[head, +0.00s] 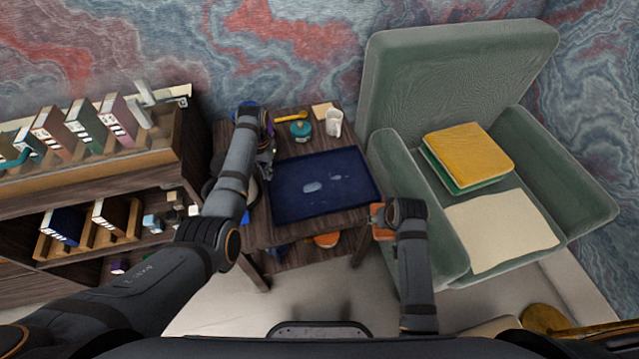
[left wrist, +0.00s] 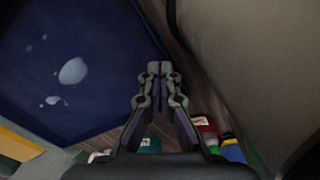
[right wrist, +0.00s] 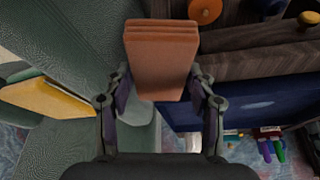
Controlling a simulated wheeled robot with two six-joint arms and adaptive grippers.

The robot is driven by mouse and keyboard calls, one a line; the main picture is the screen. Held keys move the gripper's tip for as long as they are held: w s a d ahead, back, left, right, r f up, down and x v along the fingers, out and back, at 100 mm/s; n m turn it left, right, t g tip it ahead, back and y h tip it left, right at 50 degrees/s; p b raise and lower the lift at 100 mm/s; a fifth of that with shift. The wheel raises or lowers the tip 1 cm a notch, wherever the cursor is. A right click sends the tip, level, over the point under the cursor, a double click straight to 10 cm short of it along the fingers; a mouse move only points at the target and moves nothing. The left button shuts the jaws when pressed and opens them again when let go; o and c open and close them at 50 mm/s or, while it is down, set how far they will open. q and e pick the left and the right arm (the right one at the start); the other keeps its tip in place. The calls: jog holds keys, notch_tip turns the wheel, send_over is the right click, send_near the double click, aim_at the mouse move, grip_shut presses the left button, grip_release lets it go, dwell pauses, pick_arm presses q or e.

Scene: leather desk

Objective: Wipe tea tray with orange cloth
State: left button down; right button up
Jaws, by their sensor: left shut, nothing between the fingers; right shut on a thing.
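The dark blue tea tray (head: 355,205) lies flat on the small wooden table, with several pale wet-looking spots near its middle. The left wrist view also shows the tray (left wrist: 115,60) and its spots. The folded orange cloth (right wrist: 162,60) is held between the fingers of my right gripper (right wrist: 160,92). In the head view the cloth (head: 377,218) is by the tray's front right corner, beside the armchair. My left gripper (head: 268,152) is at the tray's left back side. Its fingertips (left wrist: 160,68) are together and empty, in the left wrist view.
A teal pot (head: 300,131), a white mug (head: 334,127) and a yellow item (head: 291,118) stand behind the tray. A green armchair (head: 470,60) with folded cloths is close on the right. A bookshelf (head: 100,175) stands on the left.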

pick_arm(q)
jog(key=shift+f+b, duration=0.35)
jog(key=shift+f, duration=0.4)
pick_arm(e)
jog(key=shift+f, duration=0.35)
pick_arm(q)
jog(key=shift+r, duration=0.1)
pick_arm(e)
jog(key=shift+r, duration=0.1)
